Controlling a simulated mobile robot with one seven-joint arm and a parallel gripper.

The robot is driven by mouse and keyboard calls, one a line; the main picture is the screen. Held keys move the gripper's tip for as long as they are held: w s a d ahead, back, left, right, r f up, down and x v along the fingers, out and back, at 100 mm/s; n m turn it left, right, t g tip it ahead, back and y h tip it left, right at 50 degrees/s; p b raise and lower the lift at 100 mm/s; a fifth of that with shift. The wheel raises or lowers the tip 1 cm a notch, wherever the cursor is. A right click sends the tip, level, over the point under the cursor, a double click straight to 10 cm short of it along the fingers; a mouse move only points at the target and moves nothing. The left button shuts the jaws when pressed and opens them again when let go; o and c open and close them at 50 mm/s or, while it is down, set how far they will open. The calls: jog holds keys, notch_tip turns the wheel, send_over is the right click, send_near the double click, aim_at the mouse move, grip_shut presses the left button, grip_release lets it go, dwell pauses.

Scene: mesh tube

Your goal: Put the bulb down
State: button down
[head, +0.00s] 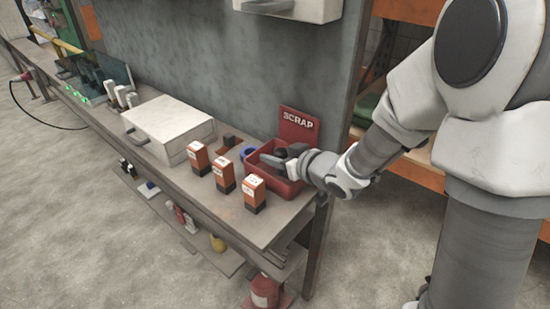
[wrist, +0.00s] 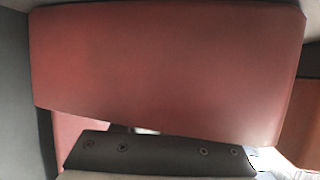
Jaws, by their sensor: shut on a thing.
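My gripper (head: 272,158) is at the red scrap bin (head: 287,189), over its opening, in the head view. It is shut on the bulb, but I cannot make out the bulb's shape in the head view. In the wrist view a dark gripper part with small screws (wrist: 165,154) lies along the bottom. A small pale patch shows just above it, too little to identify. A broad red panel fills most of the wrist view.
A red SCRAP sign (head: 298,131) stands behind the bin. Several orange-and-black boxes (head: 224,174) and a blue ring (head: 247,153) are left of it. A white case (head: 168,129) lies farther left on the workbench (head: 205,205). A grey wall rises behind.

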jog(key=shift+f, duration=0.15)
jog(key=c, duration=0.5)
grip_release()
jog(key=shift+r, duration=0.2)
jog(key=shift+s+d+r, duration=0.1)
jog(key=shift+r, duration=0.1)
jog(key=p+v, duration=0.3)
jog(key=v, duration=0.6)
jog(key=shift+s+r+p, duration=0.1)
jog(key=shift+r+p, duration=0.1)
jog(key=shift+p, duration=0.1)
jog(key=shift+f+b, duration=0.35)
jog(key=shift+b, duration=0.8)
jog(key=b+v, duration=0.2)
jog(key=b, duration=0.2)
jog(key=shift+s+d+r, duration=0.15)
jog(key=shift+s+r, duration=0.05)
